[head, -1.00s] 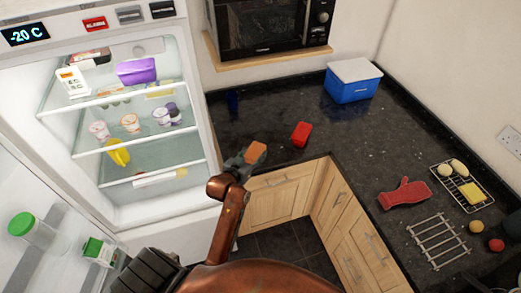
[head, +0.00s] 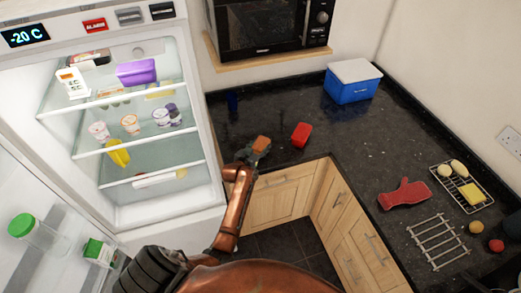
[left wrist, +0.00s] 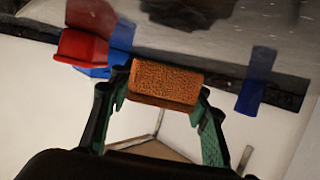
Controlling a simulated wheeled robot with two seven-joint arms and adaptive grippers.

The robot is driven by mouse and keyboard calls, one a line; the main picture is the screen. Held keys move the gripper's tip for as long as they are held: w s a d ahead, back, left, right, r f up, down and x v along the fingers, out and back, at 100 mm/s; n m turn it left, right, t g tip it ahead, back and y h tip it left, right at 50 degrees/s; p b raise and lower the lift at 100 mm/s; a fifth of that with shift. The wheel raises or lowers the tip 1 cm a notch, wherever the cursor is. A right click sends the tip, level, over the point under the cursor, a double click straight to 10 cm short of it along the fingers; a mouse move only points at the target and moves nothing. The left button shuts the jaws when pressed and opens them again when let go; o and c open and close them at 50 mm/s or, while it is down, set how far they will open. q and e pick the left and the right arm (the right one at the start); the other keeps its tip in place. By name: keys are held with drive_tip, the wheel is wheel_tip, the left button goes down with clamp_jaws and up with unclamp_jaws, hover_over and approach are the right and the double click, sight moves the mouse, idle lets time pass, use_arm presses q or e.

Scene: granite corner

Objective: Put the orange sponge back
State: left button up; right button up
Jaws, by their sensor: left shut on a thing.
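The orange sponge (head: 261,144) is at the front left part of the dark counter, left of a red block (head: 301,134). My left gripper (head: 254,152) is shut on the sponge. In the left wrist view the sponge (left wrist: 165,83) sits across the tips of the two fingers. I cannot tell how high it is above the counter. My right gripper is not in view.
A small dark blue thing (head: 232,101) stands behind the sponge by the fridge. The fridge (head: 205,190) is open on the left. A blue box with a white lid (head: 351,88) stands at the back. A red mitt (head: 404,194) and wire racks (head: 437,242) lie on the right.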

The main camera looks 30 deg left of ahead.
use_arm(q)
drive_tip(key=shift+f, duration=1.1)
drive_tip(key=shift+s+f, duration=0.1)
drive_tip(key=o, duration=0.9)
drive_tip(key=shift+o, duration=0.2)
drive_tip(key=v, duration=1.2)
